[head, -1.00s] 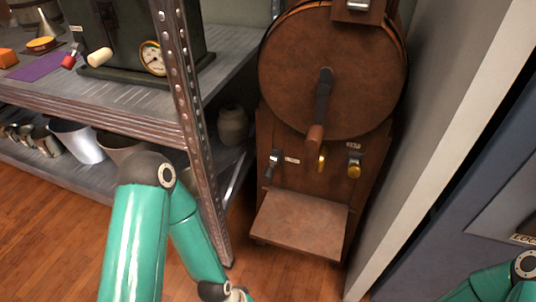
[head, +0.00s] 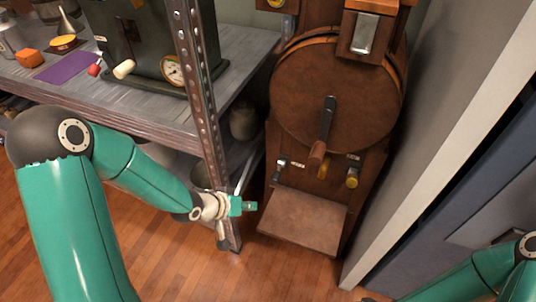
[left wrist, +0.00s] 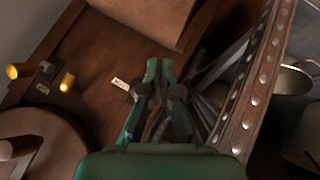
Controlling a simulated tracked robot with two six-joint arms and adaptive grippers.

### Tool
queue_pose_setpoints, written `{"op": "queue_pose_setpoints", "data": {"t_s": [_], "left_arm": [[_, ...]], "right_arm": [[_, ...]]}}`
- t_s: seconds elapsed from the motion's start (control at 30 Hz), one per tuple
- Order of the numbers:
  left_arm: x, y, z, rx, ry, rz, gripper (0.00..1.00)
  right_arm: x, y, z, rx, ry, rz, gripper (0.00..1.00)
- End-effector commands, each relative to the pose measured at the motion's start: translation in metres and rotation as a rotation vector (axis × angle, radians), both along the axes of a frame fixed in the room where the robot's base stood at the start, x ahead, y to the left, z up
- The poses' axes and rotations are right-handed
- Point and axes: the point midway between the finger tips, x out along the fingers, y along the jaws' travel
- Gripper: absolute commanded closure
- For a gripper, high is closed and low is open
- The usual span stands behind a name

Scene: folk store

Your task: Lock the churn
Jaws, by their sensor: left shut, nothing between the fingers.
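The churn (head: 330,95) is a brown wooden machine with a round drum and a crank handle (head: 326,130) hanging down its front. Below the drum, its front panel has a small dark lever (head: 279,168) at left, a brass piece (head: 323,170) in the middle and a brass knob (head: 352,177) at right. The brass knob also shows in the left wrist view (left wrist: 18,71). My left gripper (head: 250,206) is shut and empty, just left of the churn's lower ledge. In the left wrist view its fingertips (left wrist: 159,70) are close to a pale label (left wrist: 120,83).
A metal shelf post (head: 200,80) stands left of the churn, close to my left gripper. The shelf (head: 120,98) holds a dark box with a gauge (head: 140,40). A pale wall edge (head: 430,120) bounds the right. Wooden floor (head: 180,265) is clear in front.

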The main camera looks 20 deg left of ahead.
Motion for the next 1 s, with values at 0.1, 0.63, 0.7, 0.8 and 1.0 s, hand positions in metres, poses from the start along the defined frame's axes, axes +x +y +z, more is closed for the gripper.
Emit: {"op": "queue_pose_setpoints", "data": {"t_s": [0.1, 0.63, 0.7, 0.8, 1.0], "left_arm": [[0.02, 0.023, 0.087, 0.007, -0.127, 0.009, 1.0], [0.064, 0.017, 0.095, 0.01, -0.206, -0.001, 1.0], [0.074, 0.012, 0.086, 0.011, -0.206, -0.002, 1.0], [0.09, 0.005, 0.074, 0.011, -0.206, 0.0, 1.0], [0.101, -0.009, 0.047, 0.011, -0.203, 0.001, 1.0]], "right_arm": [[0.0, 0.0, 0.039, 0.0, 0.0, 0.0, 0.6], [0.0, 0.0, 0.023, 0.0, 0.001, 0.0, 0.6], [0.0, 0.0, 0.018, 0.0, 0.001, 0.0, 0.6], [0.0, 0.0, 0.011, 0.0, 0.001, 0.0, 0.6], [0.0, 0.0, -0.004, 0.0, 0.001, 0.0, 0.6]]}}
